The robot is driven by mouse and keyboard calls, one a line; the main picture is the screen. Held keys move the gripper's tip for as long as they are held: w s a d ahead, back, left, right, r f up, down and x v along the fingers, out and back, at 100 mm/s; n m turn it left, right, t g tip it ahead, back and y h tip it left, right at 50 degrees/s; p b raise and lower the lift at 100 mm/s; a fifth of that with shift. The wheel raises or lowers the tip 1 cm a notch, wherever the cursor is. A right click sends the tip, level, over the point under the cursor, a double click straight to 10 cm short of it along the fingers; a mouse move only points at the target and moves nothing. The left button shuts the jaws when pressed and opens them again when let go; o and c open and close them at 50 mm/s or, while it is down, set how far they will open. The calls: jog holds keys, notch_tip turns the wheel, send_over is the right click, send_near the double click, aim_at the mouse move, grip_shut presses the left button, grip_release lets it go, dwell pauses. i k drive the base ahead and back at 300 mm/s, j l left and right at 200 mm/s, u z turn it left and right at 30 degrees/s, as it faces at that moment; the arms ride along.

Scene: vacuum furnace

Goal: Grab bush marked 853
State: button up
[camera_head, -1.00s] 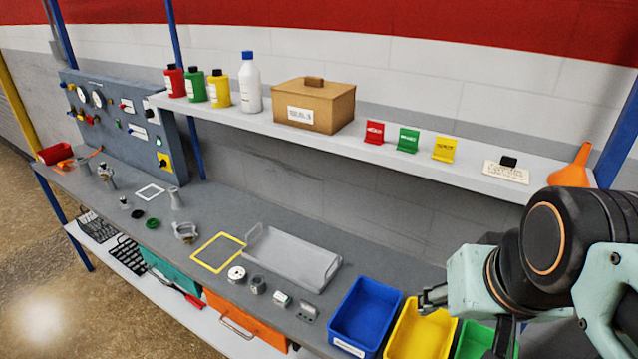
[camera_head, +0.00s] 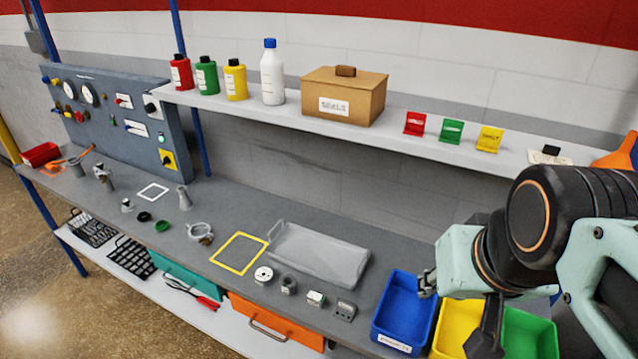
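On the grey bench a row of small metal parts stands in front of the clear tray: a white-topped round part (camera_head: 263,275), a grey cylindrical part (camera_head: 288,284), a light block-like part (camera_head: 315,299) and a grey part (camera_head: 345,310). The marking 853 cannot be read on any of them, so I cannot tell which is the bush. My gripper (camera_head: 428,284) is at the right, above the blue and yellow bins and to the right of the row. Its fingers are small and partly hidden, and nothing shows held in it.
The blue bin (camera_head: 402,305), yellow bin (camera_head: 457,325) and green bin (camera_head: 530,332) stand at the right front. A clear tray (camera_head: 320,257) lies behind the row. A yellow frame (camera_head: 239,253) is left of it. The shelf (camera_head: 440,152) overhangs the back.

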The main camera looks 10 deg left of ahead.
aim_at(288, 282)
jog(key=j+z, duration=0.15)
jog(key=j, duration=1.35)
